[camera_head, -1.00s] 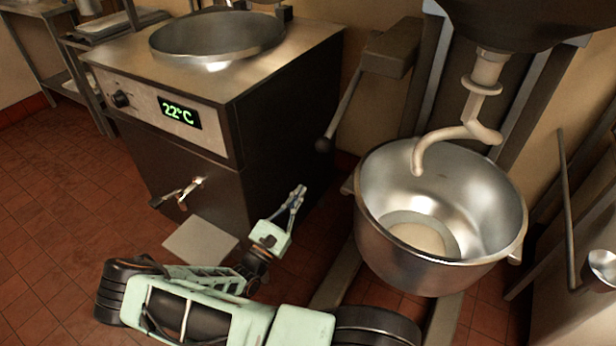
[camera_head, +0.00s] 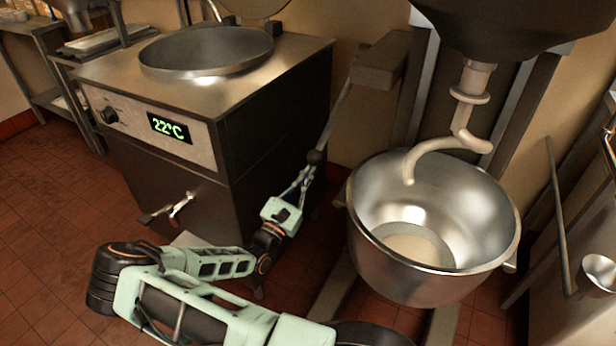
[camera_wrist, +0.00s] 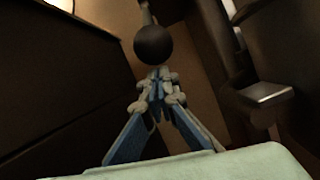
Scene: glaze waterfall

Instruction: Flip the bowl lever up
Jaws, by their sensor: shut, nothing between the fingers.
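The bowl lever (camera_head: 334,118) is a grey rod angled down from a dark box on the mixer's left side, with a dark ball knob (camera_head: 316,157) at its lower end. My gripper (camera_head: 308,174) is shut and empty, with its fingertips just below the knob. In the wrist view the knob (camera_wrist: 155,45) sits just beyond the closed fingertips (camera_wrist: 157,78); I cannot tell whether they touch. The steel mixer bowl (camera_head: 434,285) stands to the right of the lever, under the dough hook (camera_head: 450,146).
A cooker cabinet (camera_head: 283,130) with a round steel pot (camera_head: 206,70) and a 22°C display stands close on the left. Its front tap (camera_head: 172,209) sticks out. A slanted rod with a cup-like end (camera_head: 598,272) is at far right. Tiled floor is open at the left.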

